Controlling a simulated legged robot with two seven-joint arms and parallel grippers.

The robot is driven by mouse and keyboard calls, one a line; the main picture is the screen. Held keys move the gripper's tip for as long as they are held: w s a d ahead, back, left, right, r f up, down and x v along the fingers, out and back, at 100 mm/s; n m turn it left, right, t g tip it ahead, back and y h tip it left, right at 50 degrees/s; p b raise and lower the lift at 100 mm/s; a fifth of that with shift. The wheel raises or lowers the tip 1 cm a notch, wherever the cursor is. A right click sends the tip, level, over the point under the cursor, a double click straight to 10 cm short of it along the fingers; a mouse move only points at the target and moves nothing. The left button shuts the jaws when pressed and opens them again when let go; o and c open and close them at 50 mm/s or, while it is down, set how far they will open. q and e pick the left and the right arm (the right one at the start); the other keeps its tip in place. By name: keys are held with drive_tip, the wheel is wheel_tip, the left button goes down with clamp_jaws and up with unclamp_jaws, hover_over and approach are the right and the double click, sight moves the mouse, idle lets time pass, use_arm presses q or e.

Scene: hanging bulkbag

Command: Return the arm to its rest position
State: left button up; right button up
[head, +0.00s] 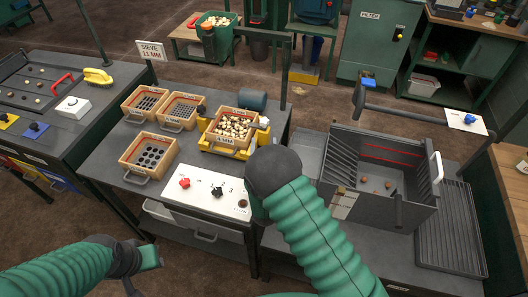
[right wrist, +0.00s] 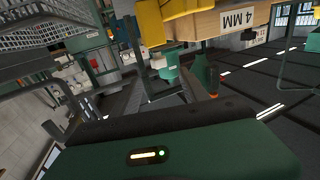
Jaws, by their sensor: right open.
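My right arm, in a green ribbed sleeve with a dark rounded wrist, reaches in from the bottom of the head view over the front of the middle bench. My right gripper (head: 257,200) is mostly hidden behind that wrist, near the white control panel (head: 213,196). In the right wrist view the gripper (right wrist: 168,85) is open, and I see nothing held. My left arm comes in at the lower left, and my left gripper (head: 146,262) is low in front of the bench, only partly visible. Its jaw state does not show clearly.
A wooden sieve box (head: 233,127) full of pale pieces sits on a yellow holder (head: 210,146). Several other sieve boxes stand to its left. A dark open bin (head: 377,204) with a few brown lumps stands right of my right arm. The floor left of the bench is clear.

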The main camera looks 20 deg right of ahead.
drive_tip(key=v, duration=0.3)
idle(0.4)
drive_tip(key=s+d+n+g+y, duration=0.1)
drive_tip(key=s+n+g+y, duration=0.2)
drive_tip(key=s+g, duration=1.1)
drive_tip(key=s+y, duration=0.2)
drive_tip(key=s, duration=0.9)
drive_tip(key=shift+s+d+g, duration=0.2)
drive_tip(key=shift+s+g, duration=0.1)
drive_tip(key=shift+s, duration=0.05)
drive_tip(key=shift+r, duration=0.2)
